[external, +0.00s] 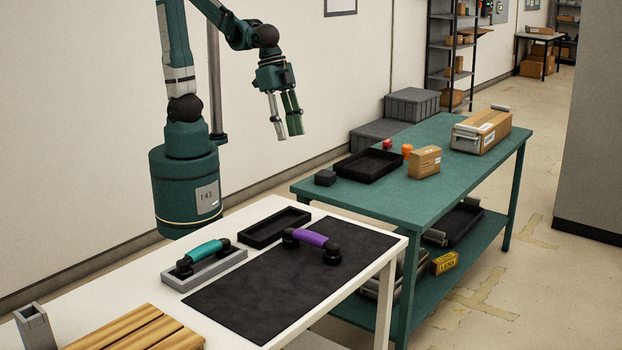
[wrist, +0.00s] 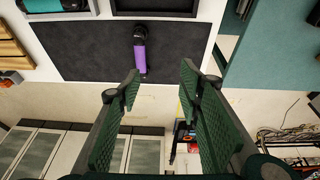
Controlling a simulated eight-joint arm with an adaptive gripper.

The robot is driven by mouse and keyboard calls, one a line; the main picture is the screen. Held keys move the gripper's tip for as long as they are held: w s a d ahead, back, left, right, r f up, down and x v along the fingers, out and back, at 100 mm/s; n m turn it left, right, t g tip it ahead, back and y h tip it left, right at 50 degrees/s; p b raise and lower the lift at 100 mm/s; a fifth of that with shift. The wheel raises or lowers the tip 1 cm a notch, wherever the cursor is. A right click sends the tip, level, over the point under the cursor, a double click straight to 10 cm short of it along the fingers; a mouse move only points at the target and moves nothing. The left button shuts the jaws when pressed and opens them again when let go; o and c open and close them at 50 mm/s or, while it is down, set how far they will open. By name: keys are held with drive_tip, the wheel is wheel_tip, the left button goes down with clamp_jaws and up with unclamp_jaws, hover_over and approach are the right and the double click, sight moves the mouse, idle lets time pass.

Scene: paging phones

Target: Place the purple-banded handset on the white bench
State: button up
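The purple-banded handset (external: 311,238) has black ends and lies on a dark mat (external: 262,291) on the white bench (external: 235,336). In the wrist view the purple-banded handset (wrist: 139,60) lies ahead of the fingertips, slightly left of the gap between them. My gripper (external: 288,136) is raised in the air above and behind the benches, apart from the handset. In the wrist view my gripper (wrist: 161,77) has its two green fingers spread, with nothing between them.
A teal-banded handset (external: 205,254) rests on a grey cradle (external: 214,270) left of the mat. A black tray (external: 274,228) is behind the mat, and wooden slats (external: 140,330) lie at front left. The green table (external: 470,172) holds a black tray (external: 369,165) and boxes.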

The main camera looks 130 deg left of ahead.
drive_tip(key=s+a+r+t, duration=0.1)
drive_tip(key=s+a, duration=0.1)
drive_tip(key=s, duration=0.6)
drive_tip(key=s+a+r+t, duration=0.1)
drive_tip(key=s+a+t, duration=0.1)
drive_tip(key=s, duration=0.6)
drive_tip(key=shift+s+a+t, duration=0.2)
drive_tip(key=shift+a+t, duration=0.1)
drive_tip(key=shift+a, duration=0.2)
drive_tip(key=shift+o, duration=0.5)
drive_tip(key=shift+w+r, duration=0.1)
drive_tip(key=shift+w, duration=0.05)
drive_tip(key=g+b, duration=0.2)
drive_tip(key=g, duration=0.1)
hover_over(303, 231)
drive_tip(key=f, duration=2.3)
drive_tip(key=shift+s+a+f, duration=0.1)
drive_tip(key=shift+s+a, duration=0.1)
drive_tip(key=shift+a, duration=0.05)
drive_tip(key=shift+w+d+f, duration=0.2)
drive_tip(key=shift+d+f, duration=0.05)
drive_tip(key=shift+f, duration=0.3)
